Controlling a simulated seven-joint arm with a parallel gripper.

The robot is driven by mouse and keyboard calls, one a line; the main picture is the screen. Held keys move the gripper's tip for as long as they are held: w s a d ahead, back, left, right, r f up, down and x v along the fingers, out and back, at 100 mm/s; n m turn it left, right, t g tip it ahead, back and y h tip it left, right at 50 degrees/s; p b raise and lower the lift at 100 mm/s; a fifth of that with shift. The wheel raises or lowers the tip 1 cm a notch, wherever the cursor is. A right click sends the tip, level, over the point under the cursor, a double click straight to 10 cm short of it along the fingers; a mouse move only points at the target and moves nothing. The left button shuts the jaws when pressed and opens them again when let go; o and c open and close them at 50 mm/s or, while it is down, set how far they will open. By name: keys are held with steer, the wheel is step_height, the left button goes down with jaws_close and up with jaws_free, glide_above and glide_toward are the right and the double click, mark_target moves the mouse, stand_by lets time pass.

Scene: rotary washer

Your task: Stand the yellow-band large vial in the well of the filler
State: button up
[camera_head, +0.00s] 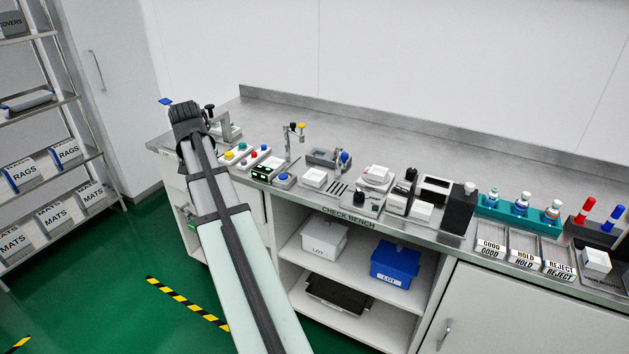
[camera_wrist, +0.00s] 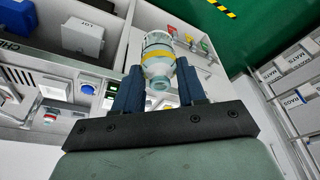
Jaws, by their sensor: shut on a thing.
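The yellow-band large vial (camera_wrist: 158,54) is clear and white with a yellow band. In the wrist view it sits between the two dark blue fingers of my gripper (camera_wrist: 160,67), which is shut on it, with the narrow end toward the camera. In the head view my gripper (camera_head: 190,118) is above the left end of the bench; my arm hides the vial there. Several small devices stand along the bench, including a stand with black and yellow knobs (camera_head: 292,137) and one with a blue knob (camera_head: 343,160). I cannot tell which is the filler, and its well is not discernible.
A teal rack (camera_head: 517,217) with several vials stands at the right. Trays marked GOOD (camera_head: 490,246), HOLD and REJECT lie in front of it. A button box (camera_head: 237,154) is just right of my arm. The back strip of the bench is mostly clear.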

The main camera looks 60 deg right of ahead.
steer(key=s+d+r+m, duration=0.1)
steer(key=s+d, duration=0.5)
steer(key=d, duration=0.4)
steer(key=s+d+m, duration=0.1)
steer(key=s+d, duration=0.5)
steer(key=d, duration=0.5)
steer(key=s+d+r+m, duration=0.1)
steer(key=s+d, duration=0.5)
steer(key=d, duration=0.4)
steer(key=shift+g+h, duration=0.3)
steer(key=shift+s+a+f+x, duration=0.15)
steer(key=shift+a+x, duration=0.2)
steer(key=shift+x, duration=1.25)
steer(key=shift+s+a+f+x, duration=0.1)
steer(key=shift+s+a+x, duration=0.2)
steer(key=shift+x, duration=1.3)
steer(key=shift+s+a+f+x, duration=0.1)
steer(key=shift+a+x, duration=0.3)
steer(key=shift+x, duration=1.2)
steer(key=shift+f, duration=0.15)
steer(key=o, duration=1)
steer(key=shift+o, duration=0.2)
steer(key=v, duration=1.2)
